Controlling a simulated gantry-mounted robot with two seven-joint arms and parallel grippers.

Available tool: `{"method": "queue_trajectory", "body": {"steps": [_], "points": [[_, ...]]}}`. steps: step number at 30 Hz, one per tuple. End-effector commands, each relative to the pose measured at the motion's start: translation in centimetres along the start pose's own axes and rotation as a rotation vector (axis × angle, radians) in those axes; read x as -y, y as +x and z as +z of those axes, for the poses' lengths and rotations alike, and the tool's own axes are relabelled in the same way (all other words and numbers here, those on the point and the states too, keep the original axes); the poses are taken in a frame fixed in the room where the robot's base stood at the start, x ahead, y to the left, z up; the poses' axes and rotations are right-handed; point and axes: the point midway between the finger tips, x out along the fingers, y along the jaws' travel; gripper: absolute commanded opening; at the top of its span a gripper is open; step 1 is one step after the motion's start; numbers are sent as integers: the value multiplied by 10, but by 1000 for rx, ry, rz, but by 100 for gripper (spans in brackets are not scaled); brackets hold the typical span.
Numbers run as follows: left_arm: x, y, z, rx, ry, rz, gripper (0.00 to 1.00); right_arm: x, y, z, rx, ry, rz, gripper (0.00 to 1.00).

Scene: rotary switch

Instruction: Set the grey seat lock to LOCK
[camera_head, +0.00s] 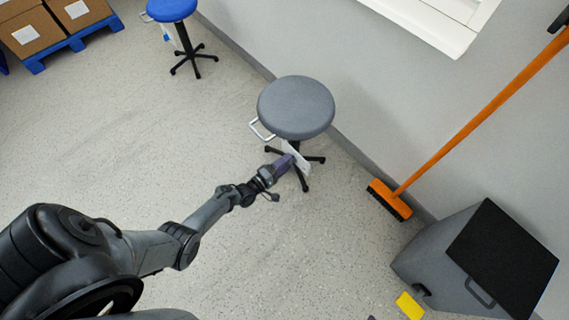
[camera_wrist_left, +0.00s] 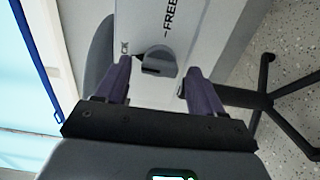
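The grey stool (camera_head: 296,107) stands near the wall, with a white switch plate (camera_head: 297,155) under its seat. In the left wrist view, the grey rotary knob (camera_wrist_left: 160,62) sits on the pale plate (camera_wrist_left: 195,30). FREE is printed above it; smaller, partly legible lettering is at its left. A small dark mark at the knob's left edge points towards that lettering. My left gripper (camera_head: 285,163) is at the plate in the head view. In the wrist view its fingers (camera_wrist_left: 158,68) are apart on either side of the knob, with gaps visible. My right gripper is not in view.
A white handle loop (camera_head: 262,131) sticks out left of the seat. Black stool legs (camera_wrist_left: 265,98) are at the right in the wrist view. An orange broom (camera_head: 390,200) and a grey bin (camera_head: 440,250) stand right. A blue stool (camera_head: 171,10) is farther back. Floor left is clear.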

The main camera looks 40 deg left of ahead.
Motion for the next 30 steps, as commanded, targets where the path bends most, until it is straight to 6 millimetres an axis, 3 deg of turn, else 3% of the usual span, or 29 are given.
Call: {"method": "queue_trajectory", "body": {"steps": [11, 24, 30], "points": [[-2, -12, 0, -1, 1, -1, 68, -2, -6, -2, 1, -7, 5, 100], [-2, -84, 0, 0, 1, -2, 68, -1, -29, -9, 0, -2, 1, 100], [-1, -103, 0, 0, 1, -1, 68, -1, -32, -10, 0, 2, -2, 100]]}}
